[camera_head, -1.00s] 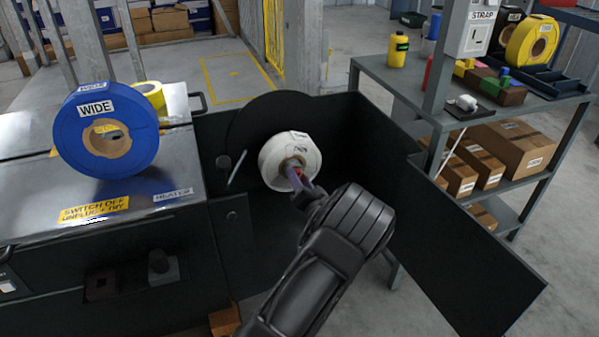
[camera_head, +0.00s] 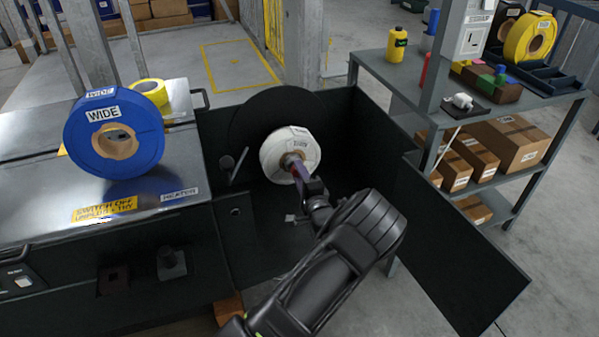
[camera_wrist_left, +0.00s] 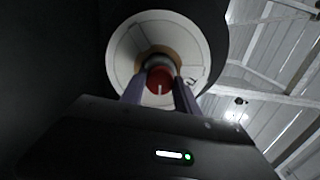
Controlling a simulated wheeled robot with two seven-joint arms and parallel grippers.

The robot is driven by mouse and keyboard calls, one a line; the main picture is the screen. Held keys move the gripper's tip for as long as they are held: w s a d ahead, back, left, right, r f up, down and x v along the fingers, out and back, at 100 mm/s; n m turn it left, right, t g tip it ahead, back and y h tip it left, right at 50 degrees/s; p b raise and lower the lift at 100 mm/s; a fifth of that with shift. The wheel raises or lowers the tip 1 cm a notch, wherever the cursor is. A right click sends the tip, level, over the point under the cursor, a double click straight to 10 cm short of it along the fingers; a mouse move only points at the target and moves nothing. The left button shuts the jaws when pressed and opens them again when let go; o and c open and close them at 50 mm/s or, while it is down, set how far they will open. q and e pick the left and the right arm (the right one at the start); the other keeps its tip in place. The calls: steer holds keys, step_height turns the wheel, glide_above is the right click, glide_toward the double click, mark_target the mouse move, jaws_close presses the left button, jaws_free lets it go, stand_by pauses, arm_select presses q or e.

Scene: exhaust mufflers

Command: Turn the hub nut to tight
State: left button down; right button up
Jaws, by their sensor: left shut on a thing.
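The hub nut is red with a pale line on its face; it shows in the left wrist view (camera_wrist_left: 160,80), at the centre of a white strap roll (camera_wrist_left: 190,42). In the head view the white roll (camera_head: 305,146) sits upright against a round black plate (camera_head: 245,115). My left gripper (camera_head: 298,170) reaches up to the roll's hub and is shut on the nut, one finger on each side of it, as the left wrist view (camera_wrist_left: 160,98) shows. In the head view the gripper mostly hides the nut. My right gripper is not in view.
A dark panel (camera_head: 455,255) stands right of the roll. The steel bench at left bears a blue WIDE roll (camera_head: 145,130) and a yellow roll (camera_head: 150,87). A grey shelf (camera_head: 400,75) with boxes and a yellow bottle (camera_head: 396,45) stands at right.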

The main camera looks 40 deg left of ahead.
arm_select(q)
steer(key=shift+m, duration=0.9)
steer(key=c, duration=0.9)
jaws_free()
steer(key=p+v, duration=0.2)
steer(key=v, duration=0.5)
steer(key=shift+s+d, duration=0.2)
steer(key=shift+d, duration=0.2)
